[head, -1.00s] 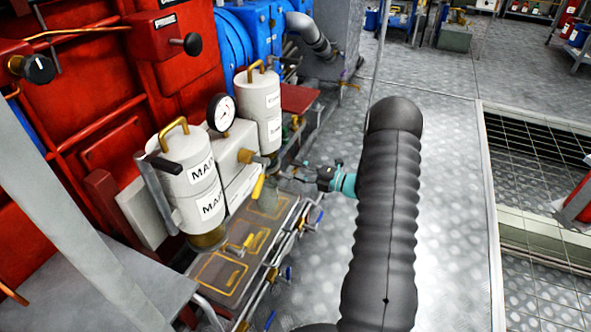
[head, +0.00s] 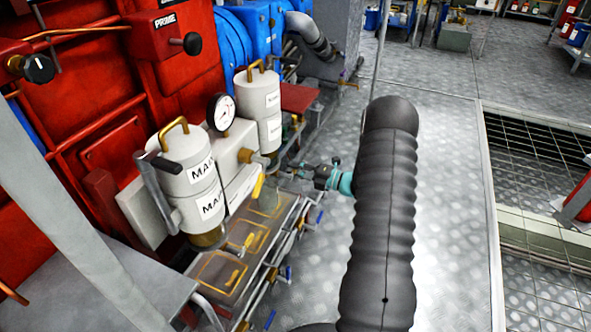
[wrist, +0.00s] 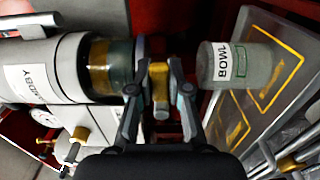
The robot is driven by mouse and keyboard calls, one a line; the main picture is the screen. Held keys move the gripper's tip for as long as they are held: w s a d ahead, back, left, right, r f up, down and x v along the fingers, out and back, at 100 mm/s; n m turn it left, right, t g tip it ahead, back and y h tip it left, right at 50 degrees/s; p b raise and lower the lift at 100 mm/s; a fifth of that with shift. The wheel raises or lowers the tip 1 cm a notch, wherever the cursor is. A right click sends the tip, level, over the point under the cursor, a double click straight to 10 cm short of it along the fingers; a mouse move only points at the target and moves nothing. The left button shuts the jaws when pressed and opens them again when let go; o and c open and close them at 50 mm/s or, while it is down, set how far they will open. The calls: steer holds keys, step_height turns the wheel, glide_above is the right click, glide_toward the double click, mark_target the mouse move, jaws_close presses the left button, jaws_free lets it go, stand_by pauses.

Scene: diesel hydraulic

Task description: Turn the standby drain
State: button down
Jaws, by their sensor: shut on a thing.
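The standby filter is a white canister, seen in the head view (head: 259,105) behind the main filter and lying sideways in the wrist view (wrist: 45,75). Its clear bowl (wrist: 105,65) holds amber liquid. A small brass drain (wrist: 160,88) sits at the bowl's end. My gripper (wrist: 159,75) is shut on this brass drain, one finger on each side. In the head view my gripper (head: 300,172) reaches in from the right under the standby filter; the drain itself is hidden there. A clear cup labelled BOWL (wrist: 222,65) stands beyond the drain, apart from the fingers.
The main filter (head: 190,180) and a pressure gauge (head: 221,112) stand to the left. A tray (head: 205,275) with yellow outlines lies below, bordered by pipes with blue-handled valves. The red engine (head: 95,100) closes off the left. Open metal floor (head: 450,170) lies to the right.

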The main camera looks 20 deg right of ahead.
steer(key=n, duration=0.1)
steer(key=r+n, duration=0.1)
steer(key=n, duration=0.1)
steer(key=shift+a+b, duration=0.1)
steer(key=shift+b, duration=0.25)
steer(key=shift+s+a+r+n+b, duration=0.1)
steer(key=shift+r+n+b, duration=0.15)
steer(key=shift+n, duration=0.5)
steer(key=shift+s+a+r+n+b, duration=0.15)
steer(key=shift+r+n, duration=0.1)
steer(key=shift+n, duration=0.5)
steer(key=shift+d, duration=0.1)
steer(key=c, duration=1.1)
jaws_free()
steer(key=v, duration=1.2)
steer(key=shift+r, duration=0.1)
